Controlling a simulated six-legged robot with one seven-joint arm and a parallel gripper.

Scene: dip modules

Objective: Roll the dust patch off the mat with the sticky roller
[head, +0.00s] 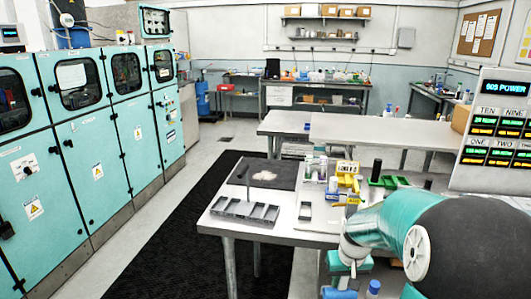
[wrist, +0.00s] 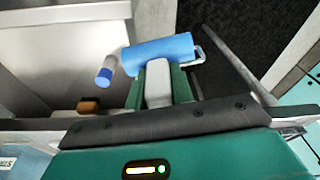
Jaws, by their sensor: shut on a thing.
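The mat (head: 226,181) is a dark grey sheet on the near table. The dust patch (head: 264,175) is a pale, irregular blotch on it. The sticky roller (wrist: 160,52) has a blue cylinder, a wire frame and a grey handle. My gripper (wrist: 158,82) is shut on the grey handle, with a green finger on each side. In the head view my gripper (head: 345,278) is low at the bottom edge, in front and to the right of the table, well apart from the mat. The blue roller end (head: 340,293) is partly cut off there.
A grey compartment tray (head: 245,212) stands at the table's front left. A yellow holder (head: 347,178), bottles and a green tray (head: 388,181) stand at the right. A small blue-capped white cylinder (wrist: 105,72) is left of the roller. Teal cabinets (head: 115,125) line the left wall.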

